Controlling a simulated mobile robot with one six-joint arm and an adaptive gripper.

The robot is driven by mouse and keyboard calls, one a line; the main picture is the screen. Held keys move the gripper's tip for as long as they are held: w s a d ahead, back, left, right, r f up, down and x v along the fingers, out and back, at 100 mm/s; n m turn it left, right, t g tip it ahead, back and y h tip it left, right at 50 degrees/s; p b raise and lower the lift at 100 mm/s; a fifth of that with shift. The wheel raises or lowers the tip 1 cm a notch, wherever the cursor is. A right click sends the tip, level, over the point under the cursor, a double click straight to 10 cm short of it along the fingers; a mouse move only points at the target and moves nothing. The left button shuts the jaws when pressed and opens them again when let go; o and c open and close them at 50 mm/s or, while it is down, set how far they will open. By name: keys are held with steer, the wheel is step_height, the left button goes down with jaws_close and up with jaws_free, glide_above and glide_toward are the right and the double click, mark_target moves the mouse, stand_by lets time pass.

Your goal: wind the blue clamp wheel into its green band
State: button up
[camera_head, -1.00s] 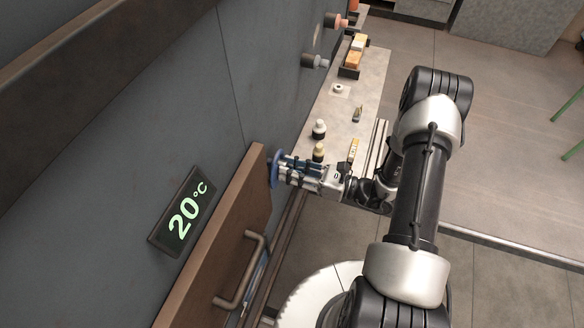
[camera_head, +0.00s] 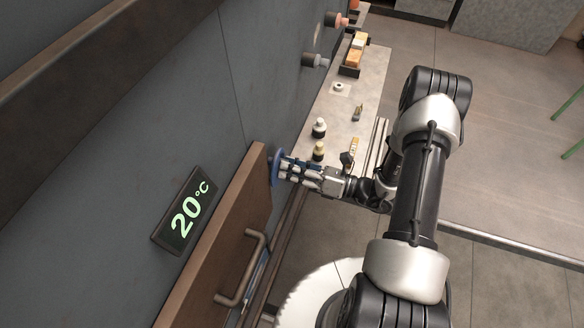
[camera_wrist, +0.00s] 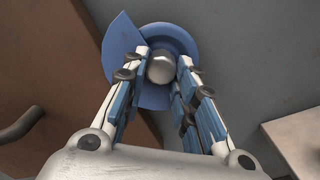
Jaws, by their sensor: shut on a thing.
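The blue clamp wheel (camera_wrist: 124,38) is on the grey wall beside the edge of a brown door. In the wrist view it is a blue disc with a notch at its upper left and a silver hub (camera_wrist: 161,68) at its centre. It also shows in the head view (camera_head: 275,168), mostly edge-on. My gripper (camera_head: 286,167) reaches it from the right. In the wrist view my gripper's fingers (camera_wrist: 162,82) are shut on the wheel's hub, one on each side. No green band can be made out in either view.
The brown door (camera_head: 222,232) with a bar handle (camera_head: 243,270) lies left of the wheel. A display (camera_head: 184,212) reads 20°C. A shelf (camera_head: 372,92) at the right holds small bottles and blocks. Knobs (camera_head: 314,61) stick out of the wall farther back.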

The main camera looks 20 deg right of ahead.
steer(key=o, duration=1)
steer(key=shift+o, duration=0.2)
steer(key=v, duration=1.2)
steer(key=s+a+r+n+g+h+b, duration=0.4)
steer(key=a+r+n+g, duration=0.6)
steer(key=n, duration=0.6)
steer(key=s+r+n+t+h+b, duration=0.4)
steer(key=s+r+n+h, duration=0.4)
steer(key=n, duration=0.8)
steer(key=s+h, duration=0.2)
steer(key=shift+d+r+h, duration=0.3)
steer(key=shift+d+r, duration=0.05)
